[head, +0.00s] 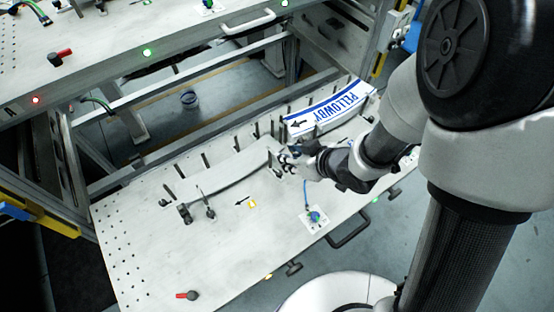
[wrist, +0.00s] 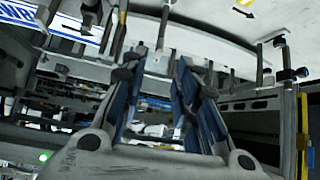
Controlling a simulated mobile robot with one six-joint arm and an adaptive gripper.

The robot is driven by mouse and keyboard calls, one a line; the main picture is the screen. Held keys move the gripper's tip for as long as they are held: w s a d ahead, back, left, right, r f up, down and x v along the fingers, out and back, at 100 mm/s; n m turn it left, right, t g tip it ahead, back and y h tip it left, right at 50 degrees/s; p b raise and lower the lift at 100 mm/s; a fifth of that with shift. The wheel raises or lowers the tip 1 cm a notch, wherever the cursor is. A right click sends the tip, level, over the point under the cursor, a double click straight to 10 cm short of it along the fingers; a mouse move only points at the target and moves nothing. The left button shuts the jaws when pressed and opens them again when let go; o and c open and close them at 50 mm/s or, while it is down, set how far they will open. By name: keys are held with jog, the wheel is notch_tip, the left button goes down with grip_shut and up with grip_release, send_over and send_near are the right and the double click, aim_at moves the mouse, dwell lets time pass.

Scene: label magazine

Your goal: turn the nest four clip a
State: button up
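A pale curved nest (head: 228,172) lies on the tilted white board, with dark upright clips and posts along its edges. One dark clip (head: 209,205) stands at its front edge. I cannot tell which nest is number four or which clip is a. My gripper (head: 277,157) is at the right end of this curved piece, beside the neighbouring nest. In the wrist view my gripper (wrist: 158,72) has its two blue-padded fingers apart, with nothing clearly held between them. A post (wrist: 163,25) shows just beyond the fingertips; contact cannot be told.
A white label with blue lettering (head: 328,110) lies in the nest to the right. A blue-green knob (head: 315,215) sits on a small plate near the front edge. A red-handled part (head: 188,295) lies front left. The white board (head: 135,250) is mostly bare there.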

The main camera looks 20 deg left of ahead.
aim_at(271, 152)
jog(key=b+x, duration=0.2)
jog(key=x, duration=0.6)
jog(key=shift+w+a+f+b, duration=0.1)
jog(key=shift+w+b, duration=0.05)
jog(key=shift+b, duration=0.15)
grip_shut()
